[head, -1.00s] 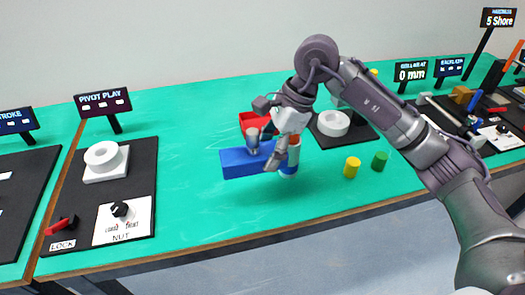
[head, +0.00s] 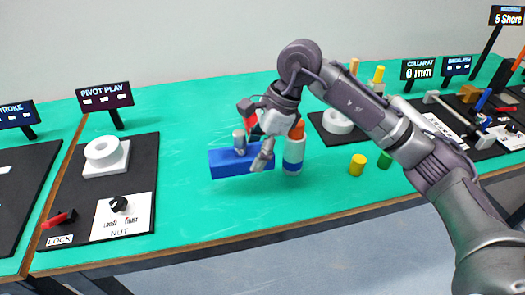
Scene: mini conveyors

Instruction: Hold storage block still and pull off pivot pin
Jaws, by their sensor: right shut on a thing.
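The storage block, a long blue bar (head: 228,164), lies on the green table near the middle. My right gripper (head: 258,158) reaches down from the upper right and is shut at the block's right part. The exact contact is hard to see. My left gripper is not in view.
A white bottle with an orange top and blue band (head: 293,156) stands just right of the gripper. The Pivot Play board (head: 140,180) is left; the table between is clear.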

